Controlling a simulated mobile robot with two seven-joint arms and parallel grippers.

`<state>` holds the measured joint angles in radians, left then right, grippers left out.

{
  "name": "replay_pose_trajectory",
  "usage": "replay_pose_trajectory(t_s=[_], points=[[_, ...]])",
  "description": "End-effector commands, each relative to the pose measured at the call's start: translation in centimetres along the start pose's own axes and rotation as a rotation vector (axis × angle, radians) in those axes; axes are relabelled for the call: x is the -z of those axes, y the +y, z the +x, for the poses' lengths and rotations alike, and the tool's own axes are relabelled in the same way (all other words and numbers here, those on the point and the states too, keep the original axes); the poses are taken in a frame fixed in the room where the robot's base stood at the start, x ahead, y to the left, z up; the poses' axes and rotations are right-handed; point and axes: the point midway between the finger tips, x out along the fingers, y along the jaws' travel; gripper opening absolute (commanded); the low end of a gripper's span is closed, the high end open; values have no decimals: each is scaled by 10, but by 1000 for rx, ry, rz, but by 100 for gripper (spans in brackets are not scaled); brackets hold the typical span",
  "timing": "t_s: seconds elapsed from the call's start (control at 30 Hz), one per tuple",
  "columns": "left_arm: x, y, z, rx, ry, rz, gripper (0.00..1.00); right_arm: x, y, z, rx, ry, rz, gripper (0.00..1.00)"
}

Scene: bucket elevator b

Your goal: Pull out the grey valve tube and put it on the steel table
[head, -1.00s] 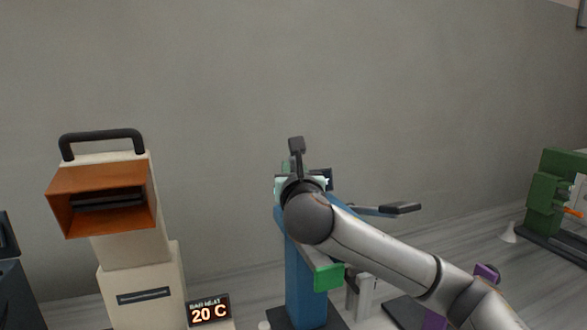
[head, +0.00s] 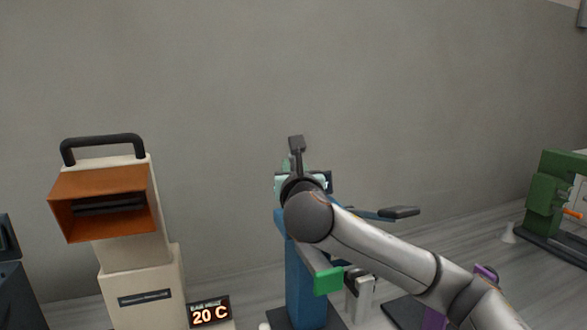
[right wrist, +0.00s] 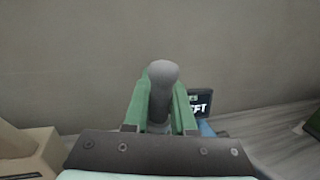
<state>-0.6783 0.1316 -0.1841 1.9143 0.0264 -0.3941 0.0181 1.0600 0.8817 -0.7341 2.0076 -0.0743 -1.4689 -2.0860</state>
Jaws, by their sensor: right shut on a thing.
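In the right wrist view, the green fingers of my right gripper (right wrist: 162,92) are closed on both sides of a grey, round-ended tube (right wrist: 162,72), which I take for the grey valve tube. Its rounded end sticks out past the fingertips; its lower part is hidden between the fingers and behind the dark wrist plate. In the head view, my right gripper (head: 284,168) is at the top of a blue column (head: 304,270), mostly hidden by my own wrist. No steel table is clearly identifiable. My left gripper is out of view.
A beige machine (head: 137,260) with an orange hood (head: 100,183) and black handle stands left, beside a "20 C" display (head: 209,313). A green machine (head: 555,190) stands far right.

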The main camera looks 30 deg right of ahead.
Motion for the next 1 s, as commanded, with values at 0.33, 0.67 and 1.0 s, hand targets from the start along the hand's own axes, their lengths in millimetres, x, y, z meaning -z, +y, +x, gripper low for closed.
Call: replay_pose_trajectory(t_s=[0.33, 0.67, 1.0], points=[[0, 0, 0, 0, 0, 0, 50, -16, 0, 0, 0, -3, 3, 0], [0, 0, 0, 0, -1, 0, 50, -30, 0, 0, 0, -4, 3, 0], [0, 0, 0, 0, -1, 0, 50, -43, 0, 0, 0, -4, 3, 0]])
